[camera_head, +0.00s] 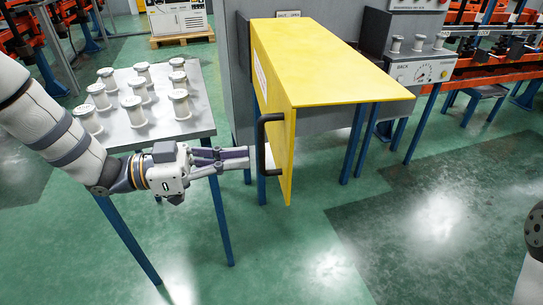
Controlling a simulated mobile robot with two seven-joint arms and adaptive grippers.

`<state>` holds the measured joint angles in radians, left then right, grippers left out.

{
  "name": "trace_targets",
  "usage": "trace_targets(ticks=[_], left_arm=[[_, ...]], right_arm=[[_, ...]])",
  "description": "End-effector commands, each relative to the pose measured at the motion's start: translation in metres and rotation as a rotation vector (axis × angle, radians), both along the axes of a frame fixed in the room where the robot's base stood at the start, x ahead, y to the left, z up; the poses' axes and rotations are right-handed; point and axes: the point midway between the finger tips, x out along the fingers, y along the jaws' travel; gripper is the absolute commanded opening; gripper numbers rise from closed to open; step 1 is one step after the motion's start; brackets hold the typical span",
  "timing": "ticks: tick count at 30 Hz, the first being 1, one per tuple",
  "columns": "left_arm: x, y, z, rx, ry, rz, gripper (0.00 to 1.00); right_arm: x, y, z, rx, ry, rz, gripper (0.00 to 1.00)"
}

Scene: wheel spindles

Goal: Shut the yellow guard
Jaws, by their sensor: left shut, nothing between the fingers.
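The yellow guard (323,62) is a bent panel with a long top face and a front face, mounted by a grey machine panel (325,131). Its front face stands out toward me, and the guard looks swung open. A black handle (262,145) is fixed on its front face. My left gripper (246,158) is shut and empty, with its fingertips just left of the handle. I cannot tell whether they touch it. My right gripper is out of view; only a piece of my right arm shows at the right edge.
A grey table (150,138) with several white spools (131,110) stands at left, under and behind my left arm. A control box (422,70) with a dial and small spools stands behind the guard at right. The green floor at front right is clear.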

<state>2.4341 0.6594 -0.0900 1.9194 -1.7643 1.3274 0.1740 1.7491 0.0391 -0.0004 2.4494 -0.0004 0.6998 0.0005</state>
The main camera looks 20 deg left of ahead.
Motion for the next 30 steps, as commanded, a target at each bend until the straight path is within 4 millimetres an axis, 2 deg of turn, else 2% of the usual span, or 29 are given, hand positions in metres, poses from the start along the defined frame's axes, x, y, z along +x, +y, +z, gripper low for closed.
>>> trace_targets(ticks=[3,9,14,25,30], left_arm=[[0.01,-0.023,-0.002,0.0,0.004,-0.003,0.0],[0.023,-0.048,-0.001,0.001,0.0,-0.002,0.0],[0.027,-0.055,0.0,0.001,0.0,-0.001,0.0],[0.028,-0.057,0.0,0.001,0.0,0.001,0.0],[0.038,-0.067,-0.002,0.002,0.002,0.019,0.0]], right_arm=[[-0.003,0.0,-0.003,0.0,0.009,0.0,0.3],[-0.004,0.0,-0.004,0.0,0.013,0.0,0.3],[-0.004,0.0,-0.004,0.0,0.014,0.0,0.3],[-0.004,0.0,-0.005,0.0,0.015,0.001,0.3],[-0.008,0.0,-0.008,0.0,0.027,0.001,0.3]])
